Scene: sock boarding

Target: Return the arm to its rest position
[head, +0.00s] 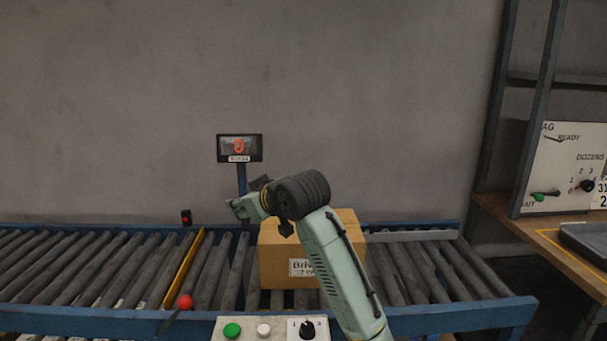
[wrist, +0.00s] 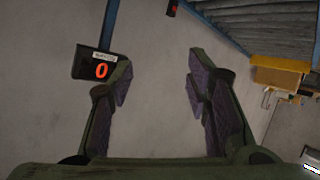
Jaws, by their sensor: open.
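My gripper (head: 238,208) is at the end of my pale green arm, raised in front of the cardboard box and pointing left in the head view. In the wrist view its two fingers (wrist: 158,85) stand wide apart with nothing between them, only the grey wall behind. The cardboard box (head: 348,222) sits on the roller conveyor, partly hidden behind my arm. I cannot tell whether my arm touches it.
A display reading 0 (head: 239,147) stands on a post behind the conveyor (head: 120,265). A yellow bar (head: 184,268) crosses the rollers, by a red-knobbed lever (head: 184,302). A button panel (head: 258,329) is in front. A workbench (head: 515,222) stands at right. The left rollers are clear.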

